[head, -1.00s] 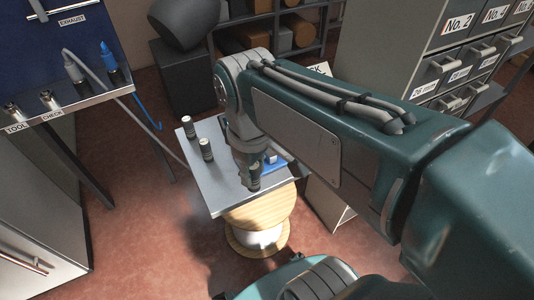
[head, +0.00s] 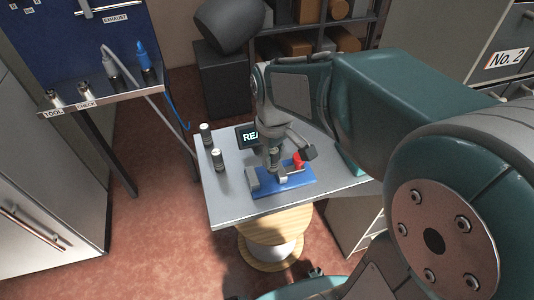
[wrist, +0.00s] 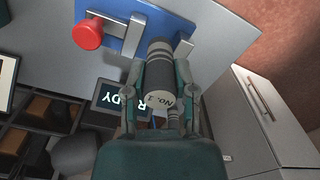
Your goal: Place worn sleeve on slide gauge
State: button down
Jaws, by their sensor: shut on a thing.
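The slide gauge (head: 264,192) is a blue base with grey jaws and a red knob on the table; it also shows at the top of the wrist view (wrist: 150,22). My gripper (head: 274,150) points down over it. In the wrist view its fingers (wrist: 158,75) are shut on a dark sleeve (wrist: 163,72) with light bands and a "No." label on its end. The sleeve's far end lies close to the gauge's grey jaws. I cannot tell whether it touches the base. Two similar sleeves (head: 205,134) (head: 217,159) stand upright at the table's left.
A small display (head: 246,137) showing part of "READY" stands behind the gauge. The metal table (head: 230,205) has bare room at its front left. A shelf marked TOOL and CHECK (head: 105,98) is at left; drawer cabinets (head: 480,40) are at right.

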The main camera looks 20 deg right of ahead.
jog(key=w+f, duration=0.1)
jog(key=w+a+f, duration=0.1)
jog(key=w+f, duration=0.1)
jog(key=shift+a+f, duration=0.3)
jog(key=f, duration=0.3)
jog(key=shift+d, duration=0.4)
jog(key=shift+d+f, duration=0.1)
jog(key=shift+d, duration=0.3)
